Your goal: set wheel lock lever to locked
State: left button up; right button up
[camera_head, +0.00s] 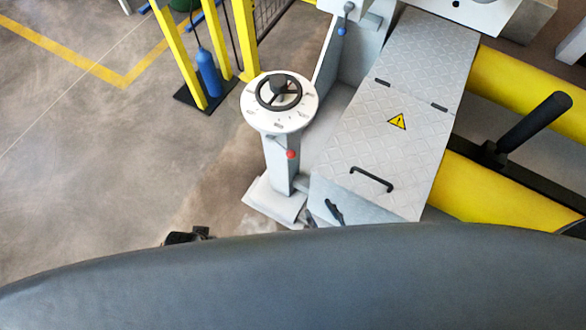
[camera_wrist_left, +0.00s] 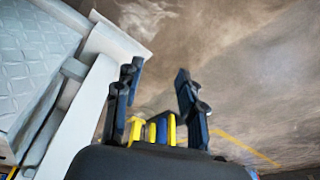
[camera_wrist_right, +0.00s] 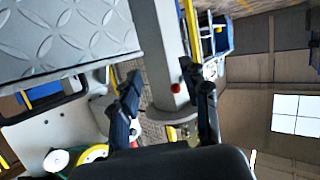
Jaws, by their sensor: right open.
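The wheel lock lever is a short lever with a red ball (camera_head: 291,154) on the grey pedestal (camera_head: 280,175), just below the round white plate (camera_head: 300,115) with the black handwheel (camera_head: 279,92). In the right wrist view the red ball (camera_wrist_right: 175,88) shows between my fingers, nearer the right-hand one, with the pedestal behind. My right gripper (camera_head: 322,214) is open and empty, below the pedestal in the head view, apart from the lever. My left gripper (camera_wrist_left: 158,98) is open and empty over the floor; in the head view only a dark part of it shows.
A grey tread-plate cover (camera_head: 385,140) with a black handle and warning sign lies right of the pedestal. Yellow rollers (camera_head: 500,190) and a black lever (camera_head: 535,122) are farther right. Yellow posts (camera_head: 180,55) and a blue cylinder (camera_head: 209,73) stand behind left. The left floor is clear.

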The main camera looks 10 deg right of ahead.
notch_tip(320, 180, up, 5)
jog(key=w+a+t+y+b, duration=0.1)
jog(key=t+b, duration=0.2)
jog(key=b, duration=0.4)
send_near(280, 146)
jog(key=w, duration=0.6)
pick_arm(q)
jog(key=w+v, duration=0.2)
jog(key=v, duration=0.6)
jog(key=shift+s+d+r+t, duration=0.25)
jog(key=shift+s+r+t, duration=0.15)
jog(key=shift+r, duration=0.2)
pick_arm(e)
jog(key=shift+s+a+f+n+t+y, duration=0.1)
jog(key=shift+s+f+n+t+y, duration=0.15)
jog(key=shift+f, duration=0.25)
grip_shut()
